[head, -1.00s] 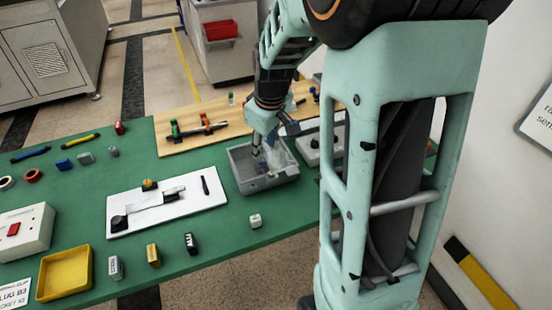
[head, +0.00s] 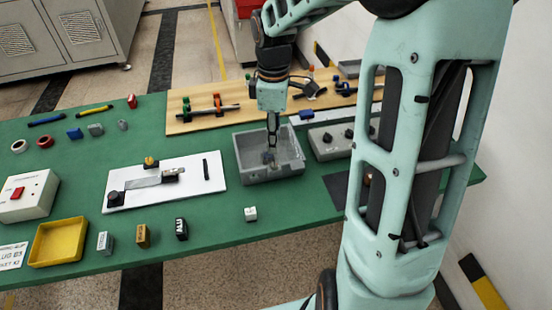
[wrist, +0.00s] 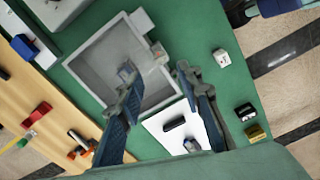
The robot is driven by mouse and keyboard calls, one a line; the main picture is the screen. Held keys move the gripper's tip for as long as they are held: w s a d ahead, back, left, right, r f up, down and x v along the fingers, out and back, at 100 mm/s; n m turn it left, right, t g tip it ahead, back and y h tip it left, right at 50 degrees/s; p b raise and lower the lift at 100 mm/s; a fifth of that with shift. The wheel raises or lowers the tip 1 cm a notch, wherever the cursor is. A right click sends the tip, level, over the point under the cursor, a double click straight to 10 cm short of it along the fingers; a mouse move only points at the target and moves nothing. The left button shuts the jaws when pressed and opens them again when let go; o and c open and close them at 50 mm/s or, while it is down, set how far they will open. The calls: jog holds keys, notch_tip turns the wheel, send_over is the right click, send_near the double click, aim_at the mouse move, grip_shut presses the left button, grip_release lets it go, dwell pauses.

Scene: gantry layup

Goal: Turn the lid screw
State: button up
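I cannot pick out a lid screw for certain. A grey open-topped bin (head: 250,173) stands on the green table, with a small grey object (head: 268,158) inside it, too small to make out. My gripper (head: 272,145) points down over the bin. In the wrist view my gripper (wrist: 158,80) has its two fingers spread, with no held thing visible between them. A grey box with dark knobs (head: 345,146) stands right of the bin, partly hidden by my arm.
A white board (head: 135,202) with a metal plate and a yellow knob lies left of the bin. A wooden board (head: 190,125) with clamps lies behind. A white cube (head: 250,213) sits in front. A yellow tray (head: 60,240) and several small blocks line the front edge.

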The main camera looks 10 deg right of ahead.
aim_at(274, 165)
notch_tip(274, 165, down, 9)
jog(key=shift+f+b, duration=0.1)
jog(key=shift+b, duration=0.2)
jog(key=shift+c, duration=0.5)
grip_shut()
